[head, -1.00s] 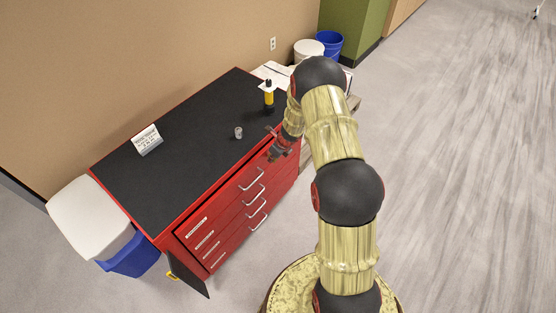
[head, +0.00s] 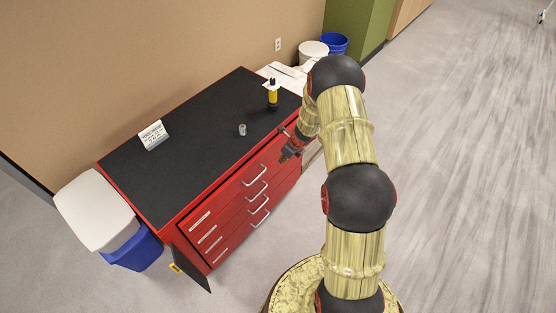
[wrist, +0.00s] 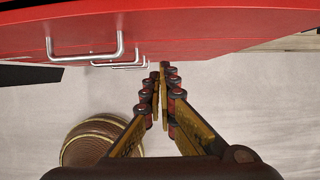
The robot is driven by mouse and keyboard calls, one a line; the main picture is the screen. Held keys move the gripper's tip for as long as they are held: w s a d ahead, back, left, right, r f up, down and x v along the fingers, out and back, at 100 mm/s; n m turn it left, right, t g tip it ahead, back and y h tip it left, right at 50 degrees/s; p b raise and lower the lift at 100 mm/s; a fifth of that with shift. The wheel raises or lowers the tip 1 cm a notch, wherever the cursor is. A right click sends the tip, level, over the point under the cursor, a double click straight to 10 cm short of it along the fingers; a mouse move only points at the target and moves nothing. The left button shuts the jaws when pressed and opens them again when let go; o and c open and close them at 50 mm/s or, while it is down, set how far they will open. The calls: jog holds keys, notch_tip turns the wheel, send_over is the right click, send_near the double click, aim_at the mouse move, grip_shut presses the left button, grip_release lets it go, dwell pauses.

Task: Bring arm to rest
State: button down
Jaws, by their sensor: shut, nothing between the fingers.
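My gripper (head: 285,157) is in front of the upper right part of the red drawer cabinet (head: 228,212), close to its front face. In the wrist view my gripper (wrist: 162,70) has its fingers together at the tips with nothing between them. The cabinet's red front (wrist: 200,30) and silver drawer handles (wrist: 85,55) lie beyond and above the fingers. My arm is bent, raised over my base on the right of the head view.
On the black cabinet top (head: 190,150) stand a white sign (head: 153,135), a small grey cylinder (head: 242,130) and a yellow-and-black bottle (head: 272,95). A white-lidded blue bin (head: 135,250) stands at left. Buckets (head: 333,43) are at the back.

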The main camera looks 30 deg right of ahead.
jog(key=p+v, duration=0.2)
jog(key=v, duration=0.5)
jog(key=shift+r, duration=0.25)
jog(key=shift+w, duration=0.15)
jog(key=s+a+n+g+y, duration=0.2)
jog(key=s+a+n, duration=0.3)
jog(key=n, duration=0.2)
jog(key=s+a+r+n+t+h, duration=0.1)
jog(key=s+a+r+n, duration=0.4)
jog(key=r, duration=0.8)
jog(key=s+a+r+n+t+h, duration=0.1)
jog(key=s+a+r+n, duration=0.5)
jog(key=s+r+n, duration=0.5)
jog(key=s+a+r+n+t+h+b, duration=0.1)
jog(key=s+a+r+n, duration=0.4)
jog(key=s+r+n, duration=0.4)
notch_tip(320, 180, up, 7)
jog(key=shift+a+r+h, duration=0.1)
jog(key=shift+a+h, duration=0.2)
jog(key=shift+a, duration=0.1)
